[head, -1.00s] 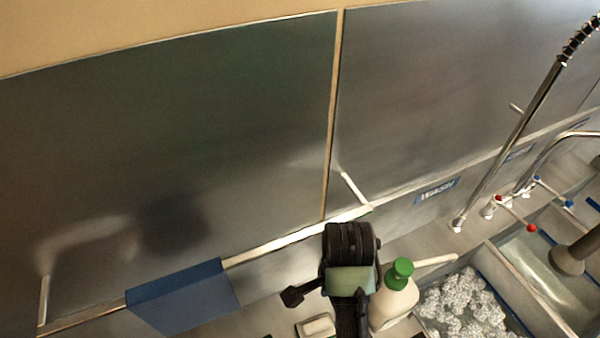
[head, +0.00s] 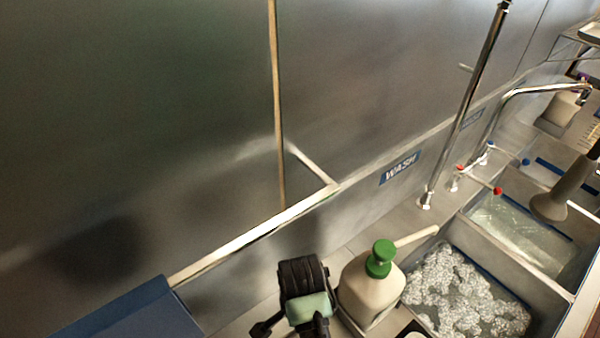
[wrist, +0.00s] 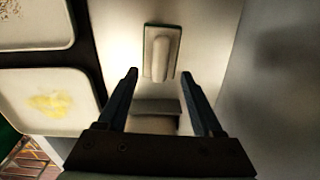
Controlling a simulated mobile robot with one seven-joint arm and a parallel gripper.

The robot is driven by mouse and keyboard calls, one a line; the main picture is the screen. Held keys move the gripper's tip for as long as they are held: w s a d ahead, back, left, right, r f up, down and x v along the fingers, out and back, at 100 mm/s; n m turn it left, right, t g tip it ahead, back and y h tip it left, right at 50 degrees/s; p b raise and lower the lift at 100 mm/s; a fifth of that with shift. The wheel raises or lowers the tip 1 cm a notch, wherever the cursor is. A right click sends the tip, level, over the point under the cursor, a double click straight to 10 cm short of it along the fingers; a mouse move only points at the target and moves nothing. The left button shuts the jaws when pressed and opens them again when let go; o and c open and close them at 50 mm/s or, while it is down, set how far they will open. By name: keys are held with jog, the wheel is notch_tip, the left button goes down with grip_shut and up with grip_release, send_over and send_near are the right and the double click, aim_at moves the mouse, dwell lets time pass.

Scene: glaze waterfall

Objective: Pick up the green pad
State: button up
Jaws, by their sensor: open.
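In the wrist view, a pale rectangular pad (wrist: 150,40) with a raised grip along its middle and a thin green edge lies on the counter, near the top centre. It looks like the green pad, but its underside is hidden. My gripper (wrist: 160,74) is open and empty. Its two fingers point toward the pad, which shows just beyond and between the fingertips. I see no contact. In the head view my arm shows at the bottom centre, and I cannot make out the pad there.
White trays (wrist: 88,112) with food residue lie left of my gripper. A grey block (wrist: 155,105) shows between the fingers. In the head view, a green-capped bottle (head: 365,285) stands right of my arm, beside a foamy sink (head: 410,325). A blue box (head: 120,315) is at left.

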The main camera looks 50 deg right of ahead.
jog(key=shift+w+a+f+p, duration=0.1)
jog(key=shift+f+p, duration=0.65)
jog(key=shift+f, duration=2.4)
grip_shut()
